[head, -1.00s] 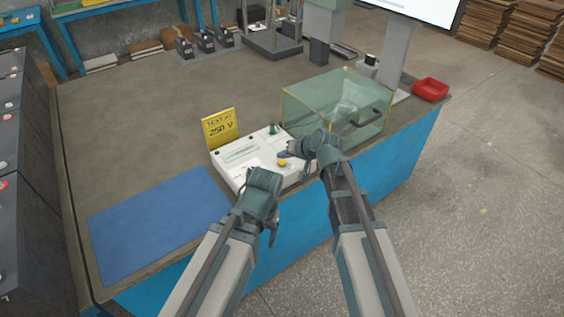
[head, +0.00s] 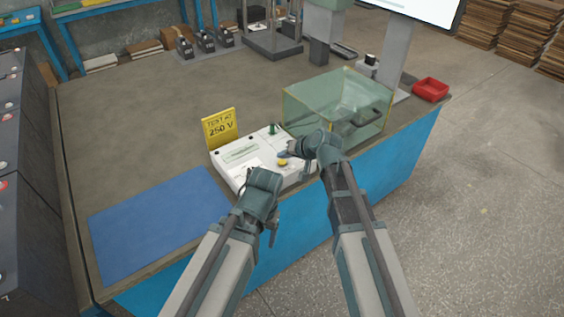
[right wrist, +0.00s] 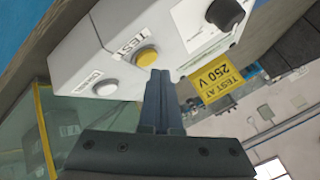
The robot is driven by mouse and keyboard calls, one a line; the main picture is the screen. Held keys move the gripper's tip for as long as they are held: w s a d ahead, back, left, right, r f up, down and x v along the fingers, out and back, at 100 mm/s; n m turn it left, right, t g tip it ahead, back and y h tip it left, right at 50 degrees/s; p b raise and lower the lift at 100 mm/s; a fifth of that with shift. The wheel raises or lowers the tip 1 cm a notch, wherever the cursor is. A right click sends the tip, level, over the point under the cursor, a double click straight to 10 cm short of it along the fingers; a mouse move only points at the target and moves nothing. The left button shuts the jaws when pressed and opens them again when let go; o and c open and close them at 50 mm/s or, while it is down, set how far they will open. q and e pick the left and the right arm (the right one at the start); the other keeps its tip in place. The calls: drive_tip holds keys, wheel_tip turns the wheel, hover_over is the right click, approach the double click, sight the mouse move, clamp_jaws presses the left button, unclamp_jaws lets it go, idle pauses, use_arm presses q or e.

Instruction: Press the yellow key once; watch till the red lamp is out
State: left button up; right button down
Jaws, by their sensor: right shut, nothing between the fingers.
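The white test unit (head: 228,169) stands on the bench with a yellow key (head: 283,162) on its front part. In the right wrist view the yellow key (right wrist: 146,57) sits beside a TEST label, with a white button (right wrist: 105,88) nearby. My right gripper (head: 284,154) is shut and empty, its fingertips (right wrist: 160,73) close by the yellow key; I cannot tell whether they touch it. My left gripper (head: 262,182) is in front of the unit, and its fingers are too hidden to judge. I cannot make out a red lamp in either view.
A yellow "TEST AT 250 V" sign (head: 220,128) stands behind the unit. A clear greenish box (head: 320,100) is close on the right. A blue mat (head: 155,225) lies left, a red tray (head: 430,88) at the far right. The bench's middle is clear.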

sight(284, 164)
drive_tip(key=shift+f+b, duration=0.4)
drive_tip(key=shift+f, duration=0.05)
drive_tip(key=shift+f+b, duration=0.35)
drive_tip(key=shift+b, duration=0.05)
idle(0.6)
drive_tip(key=shift+r, duration=0.15)
drive_tip(key=shift+r+p, duration=0.7)
drive_tip(key=shift+p, duration=0.15)
wheel_tip(284, 164, up, 5)
drive_tip(key=p, duration=0.5)
